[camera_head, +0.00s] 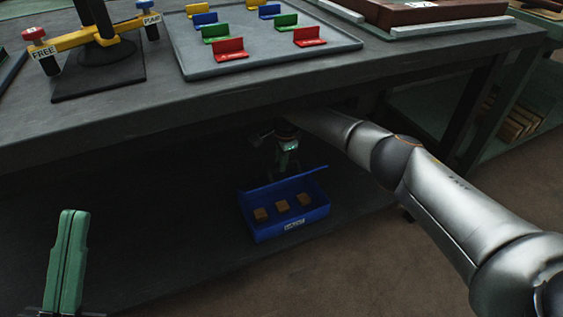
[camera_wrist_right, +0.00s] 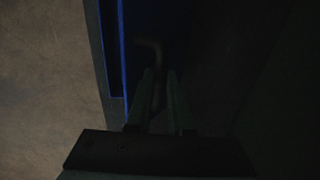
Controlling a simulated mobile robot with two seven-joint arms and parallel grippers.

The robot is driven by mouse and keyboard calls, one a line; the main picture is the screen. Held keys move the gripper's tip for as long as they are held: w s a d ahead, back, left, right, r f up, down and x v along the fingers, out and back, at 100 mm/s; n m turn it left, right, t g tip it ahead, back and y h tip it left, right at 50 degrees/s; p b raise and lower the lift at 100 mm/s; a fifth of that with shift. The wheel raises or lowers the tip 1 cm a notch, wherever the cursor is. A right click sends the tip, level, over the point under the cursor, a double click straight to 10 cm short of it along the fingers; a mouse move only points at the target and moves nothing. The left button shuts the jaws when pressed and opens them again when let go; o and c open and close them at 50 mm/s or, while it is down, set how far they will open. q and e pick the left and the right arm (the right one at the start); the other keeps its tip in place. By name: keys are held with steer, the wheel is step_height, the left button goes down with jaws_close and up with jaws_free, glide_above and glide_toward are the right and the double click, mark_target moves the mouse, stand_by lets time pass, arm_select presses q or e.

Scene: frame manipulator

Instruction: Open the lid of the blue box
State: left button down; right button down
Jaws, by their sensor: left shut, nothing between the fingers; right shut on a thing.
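The blue box (camera_head: 262,232) sits on the lower shelf under the table, with several brown blocks (camera_head: 282,206) inside. Its blue lid (camera_head: 300,178) stands raised along the back edge, so the inside shows. My right gripper (camera_head: 285,168) is behind the raised lid, close to it. In the right wrist view its two fingers (camera_wrist_right: 160,85) are shut on a thin, bent handle (camera_wrist_right: 153,50), dim in the dark; a blue edge of the box (camera_wrist_right: 121,50) shows beside it. My left gripper (camera_head: 70,225) is shut and empty at the lower left, away from the box.
The table top (camera_head: 300,95) overhangs the shelf (camera_head: 170,240) and my right arm reaches in beneath it. On top are a grey tray (camera_head: 270,72) with coloured brackets and a yellow lever stand (camera_head: 85,40). Open floor (camera_head: 350,270) lies in front.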

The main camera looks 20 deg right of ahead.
steer(key=shift+f, duration=0.3)
steer(key=c, duration=1)
jaws_free()
steer(key=shift+f, duration=0.15)
steer(key=shift+c, duration=0.2)
steer(key=shift+o, duration=1.2)
step_height(320, 180, up, 8)
steer(key=s+p, duration=0.1)
steer(key=p, duration=0.3)
steer(key=shift+s+f, duration=0.15)
steer(key=shift+s, duration=0.05)
